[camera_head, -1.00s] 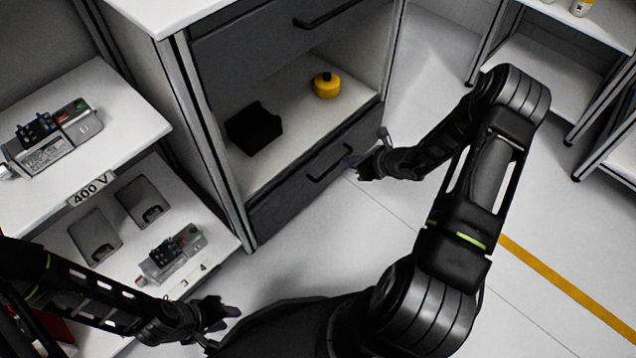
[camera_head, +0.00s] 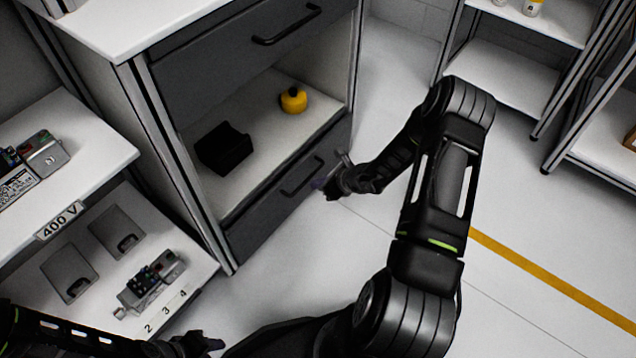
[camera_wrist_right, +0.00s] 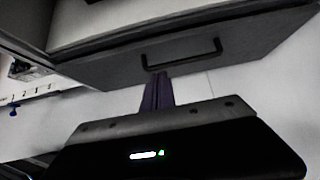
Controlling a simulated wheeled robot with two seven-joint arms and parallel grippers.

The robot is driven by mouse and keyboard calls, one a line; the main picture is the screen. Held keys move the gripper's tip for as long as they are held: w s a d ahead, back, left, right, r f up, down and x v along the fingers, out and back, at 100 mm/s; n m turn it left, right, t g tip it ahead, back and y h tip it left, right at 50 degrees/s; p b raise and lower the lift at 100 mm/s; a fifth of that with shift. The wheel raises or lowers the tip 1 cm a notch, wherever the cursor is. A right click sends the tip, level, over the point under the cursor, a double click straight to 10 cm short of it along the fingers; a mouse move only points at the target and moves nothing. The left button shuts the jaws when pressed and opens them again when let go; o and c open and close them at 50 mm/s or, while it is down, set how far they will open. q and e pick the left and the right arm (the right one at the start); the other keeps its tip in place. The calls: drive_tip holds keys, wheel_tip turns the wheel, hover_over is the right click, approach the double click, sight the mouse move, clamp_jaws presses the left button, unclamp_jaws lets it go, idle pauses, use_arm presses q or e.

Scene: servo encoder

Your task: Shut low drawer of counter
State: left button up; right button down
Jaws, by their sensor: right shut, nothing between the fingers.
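The counter's low drawer (camera_head: 265,213) has a dark grey front with a black bar handle (camera_head: 301,177). It sits below the open shelf and looks flush or nearly flush with the counter frame; a small gap cannot be ruled out. My right gripper (camera_head: 322,184) is just right of the handle, in front of the drawer. In the right wrist view its fingers (camera_wrist_right: 157,92) are together and empty, pointing at the drawer front (camera_wrist_right: 110,70) just below the handle (camera_wrist_right: 182,54). Contact cannot be told. My left gripper (camera_head: 205,343) is low at the bottom edge, its fingers unclear.
The open shelf holds a black block (camera_head: 224,149) and a yellow round container (camera_head: 293,100). An upper drawer (camera_head: 225,62) is above. More shelves (camera_head: 500,75) stand at back right. Floor on the right is clear.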

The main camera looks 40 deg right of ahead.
sight(285, 175)
drive_tip(key=b+x, duration=0.1)
drive_tip(key=x, duration=0.2)
drive_tip(key=b+x, duration=0.1)
drive_tip(key=x, duration=0.2)
drive_tip(key=w+r+x, duration=0.1)
drive_tip(key=x, duration=0.2)
drive_tip(key=shift+w+a+b, duration=0.1)
drive_tip(key=shift+a+b, duration=0.1)
drive_tip(key=shift+b, duration=0.2)
drive_tip(key=shift+w+a+r, duration=0.1)
drive_tip(key=shift+w+a, duration=0.1)
drive_tip(key=shift+w, duration=0.55)
drive_tip(key=shift+w, duration=0.1)
drive_tip(key=shift+w+a+b, duration=0.15)
drive_tip(key=shift+w+b, duration=0.15)
drive_tip(key=shift+w, duration=0.2)
drive_tip(key=shift+w+a+b, duration=0.2)
drive_tip(key=shift+w+b, duration=0.1)
drive_tip(key=shift+w, duration=0.15)
drive_tip(key=shift+w+r, duration=0.1)
drive_tip(key=shift+w, duration=0.05)
